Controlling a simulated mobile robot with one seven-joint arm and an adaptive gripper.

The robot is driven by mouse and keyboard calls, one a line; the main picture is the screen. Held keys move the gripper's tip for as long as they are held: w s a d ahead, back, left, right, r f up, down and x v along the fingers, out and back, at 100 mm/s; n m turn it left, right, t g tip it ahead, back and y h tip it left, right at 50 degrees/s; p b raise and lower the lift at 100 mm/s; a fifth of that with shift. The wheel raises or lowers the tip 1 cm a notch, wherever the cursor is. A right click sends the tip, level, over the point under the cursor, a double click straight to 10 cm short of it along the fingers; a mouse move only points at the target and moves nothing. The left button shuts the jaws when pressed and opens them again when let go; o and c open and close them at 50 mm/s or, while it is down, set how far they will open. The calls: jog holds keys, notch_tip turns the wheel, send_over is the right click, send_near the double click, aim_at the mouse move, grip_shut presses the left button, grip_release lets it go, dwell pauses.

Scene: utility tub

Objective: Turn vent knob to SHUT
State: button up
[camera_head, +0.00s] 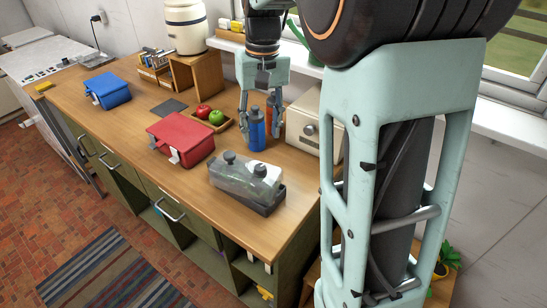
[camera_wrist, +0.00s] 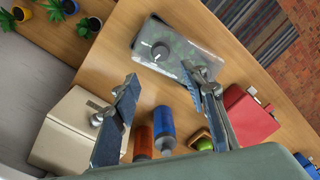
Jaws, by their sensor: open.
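A clear, grey-tinted tub (camera_head: 240,185) with a dark base sits near the front edge of the counter, and shows at the top of the wrist view (camera_wrist: 183,38). Its top carries two dark round knobs, one on the left (camera_head: 229,157) and one on the right (camera_head: 260,170). Knob lettering is unreadable. My gripper (camera_head: 261,130) is open and empty, behind the tub in the head view. Its fingers (camera_wrist: 159,77) point towards the tub in the wrist view.
Blue (camera_head: 257,135) and orange (camera_wrist: 143,142) bottles stand close by my fingers. A red case (camera_head: 180,138), an apple tray (camera_head: 222,127) and a blue case (camera_head: 107,90) lie left.

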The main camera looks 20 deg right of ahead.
aim_at(260, 167)
jog(key=f, duration=1.1)
jog(key=shift+a, duration=0.3)
jog(key=shift+c, duration=0.4)
